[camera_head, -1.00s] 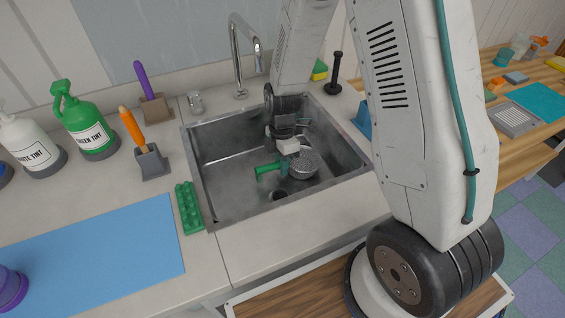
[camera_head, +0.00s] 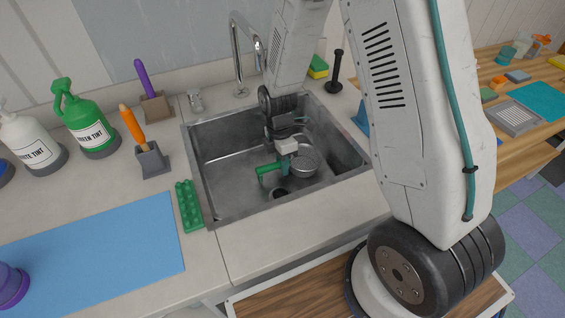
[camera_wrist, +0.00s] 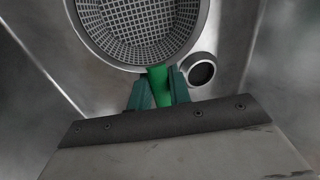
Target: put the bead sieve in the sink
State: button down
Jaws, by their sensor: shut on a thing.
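The bead sieve (camera_head: 304,162) is a round metal mesh bowl with a green handle (camera_head: 268,170). It is inside the sink (camera_head: 222,178), over the basin floor near the drain. My gripper (camera_head: 285,169) reaches down into the sink and is shut on the green handle. In the wrist view the teal fingers (camera_wrist: 158,92) pinch the handle close to the sieve's rim, and the mesh bowl (camera_wrist: 138,28) fills the top. I cannot tell whether the sieve touches the basin floor.
The drain hole (camera_wrist: 201,71) lies beside the sieve. The tap (camera_head: 240,60) stands behind the basin. A green ridged strip (camera_head: 188,206) lies by the sink's left rim. A blue mat (camera_head: 100,250) and a green tint jug (camera_head: 88,125) are farther left.

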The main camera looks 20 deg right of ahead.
jog(key=shift+a+f, duration=0.1)
dwell(0.3)
jog(key=shift+a+f, duration=0.1)
jog(key=shift+f, duration=0.35)
jog(key=c, duration=0.9)
grip_release()
jog(key=shift+w, duration=0.1)
